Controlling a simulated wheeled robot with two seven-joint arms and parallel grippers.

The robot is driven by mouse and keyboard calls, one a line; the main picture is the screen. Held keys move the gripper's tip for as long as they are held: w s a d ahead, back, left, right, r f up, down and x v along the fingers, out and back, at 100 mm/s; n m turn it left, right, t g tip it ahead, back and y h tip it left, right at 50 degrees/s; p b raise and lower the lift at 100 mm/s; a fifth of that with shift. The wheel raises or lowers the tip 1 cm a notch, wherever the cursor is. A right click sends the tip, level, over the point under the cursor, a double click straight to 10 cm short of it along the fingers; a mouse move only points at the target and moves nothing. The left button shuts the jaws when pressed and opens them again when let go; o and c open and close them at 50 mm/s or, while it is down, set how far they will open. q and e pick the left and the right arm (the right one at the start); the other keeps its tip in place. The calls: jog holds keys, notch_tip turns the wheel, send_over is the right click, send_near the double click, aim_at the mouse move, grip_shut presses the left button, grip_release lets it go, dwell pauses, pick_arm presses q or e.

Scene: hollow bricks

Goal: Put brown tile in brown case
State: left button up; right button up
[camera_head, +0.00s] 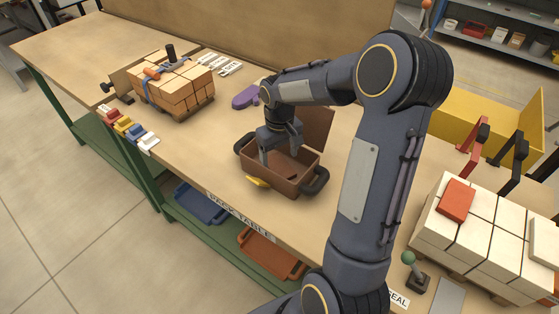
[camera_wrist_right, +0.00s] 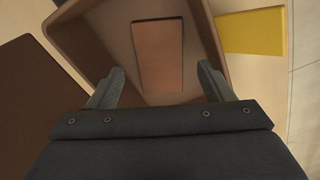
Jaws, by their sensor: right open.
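The brown case (camera_head: 287,184) stands open on the work table, with its lid (camera_head: 318,128) raised at the back and dark handles at its sides. My right gripper (camera_head: 279,156) points down over the case. In the right wrist view the right gripper (camera_wrist_right: 160,88) is open, its fingers apart and nothing between them. The brown tile (camera_wrist_right: 158,55) lies flat inside the case (camera_wrist_right: 208,45), just ahead of the fingertips and apart from them. In the head view the tile is hidden by the case and gripper. My left gripper is out of view.
A yellow piece (camera_head: 257,183) lies by the case's front side. A purple item (camera_head: 245,96) lies behind it. A strapped brick stack (camera_head: 178,88) stands left, and a white block stack (camera_head: 490,240) right. Small coloured pieces (camera_head: 127,128) line the left edge.

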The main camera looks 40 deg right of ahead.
aim_at(280, 167)
notch_tip(280, 167, up, 9)
jog(key=s+a+t+y, duration=0.3)
jog(key=s+a+t, duration=0.2)
jog(key=s+a, duration=1)
jog(key=s, duration=0.4)
jog(key=shift+s+a+r+t+y, duration=0.2)
jog(key=shift+a+r+t+y, duration=0.1)
jog(key=shift+r+y, duration=0.1)
